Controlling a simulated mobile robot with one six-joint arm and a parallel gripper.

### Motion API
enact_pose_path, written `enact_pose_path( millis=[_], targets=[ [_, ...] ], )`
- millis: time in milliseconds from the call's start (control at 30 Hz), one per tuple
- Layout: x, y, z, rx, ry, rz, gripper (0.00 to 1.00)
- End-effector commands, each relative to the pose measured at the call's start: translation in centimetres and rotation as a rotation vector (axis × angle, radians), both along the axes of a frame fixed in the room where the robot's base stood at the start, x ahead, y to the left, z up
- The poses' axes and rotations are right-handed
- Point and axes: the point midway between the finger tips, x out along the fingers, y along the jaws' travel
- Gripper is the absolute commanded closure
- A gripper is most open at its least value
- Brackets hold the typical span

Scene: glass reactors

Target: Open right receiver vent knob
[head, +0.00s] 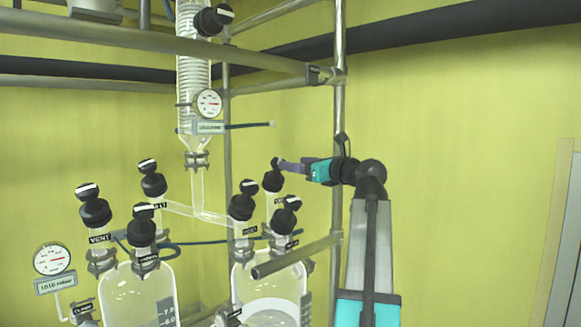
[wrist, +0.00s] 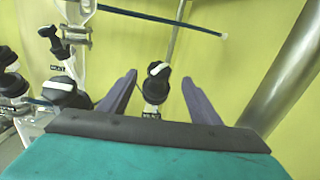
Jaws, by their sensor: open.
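The right receiver (head: 268,283) is a glass vessel with several black knobs on top. Its rear black knob (head: 272,180) is at my gripper's tips, and its label is too small to read in the head view. My gripper (head: 281,164) points left at this knob. In the wrist view, a black knob (wrist: 155,84) with a white stripe sits between the open purple fingers of my gripper (wrist: 159,77), with clear gaps on both sides. The stripe lies at a slant. The label (wrist: 151,115) below it cannot be read surely.
Two more receiver knobs stand close by, one front left (head: 242,203) and one front right (head: 286,217). A steel post (head: 340,95) rises just behind my arm. The left receiver (head: 138,290) and a condenser (head: 194,70) stand to the left. The right side is clear wall.

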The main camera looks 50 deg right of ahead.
Motion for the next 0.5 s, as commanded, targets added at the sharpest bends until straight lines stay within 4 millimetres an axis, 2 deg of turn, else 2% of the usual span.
enact_pose_path(
  millis=[367,500],
  targets=[
    [-4.9,0.7,-0.2,0.0,0.0,-0.002,0.43],
    [-4.3,2.0,0.8,-0.022,0.008,0.047,0.43]
  ],
)
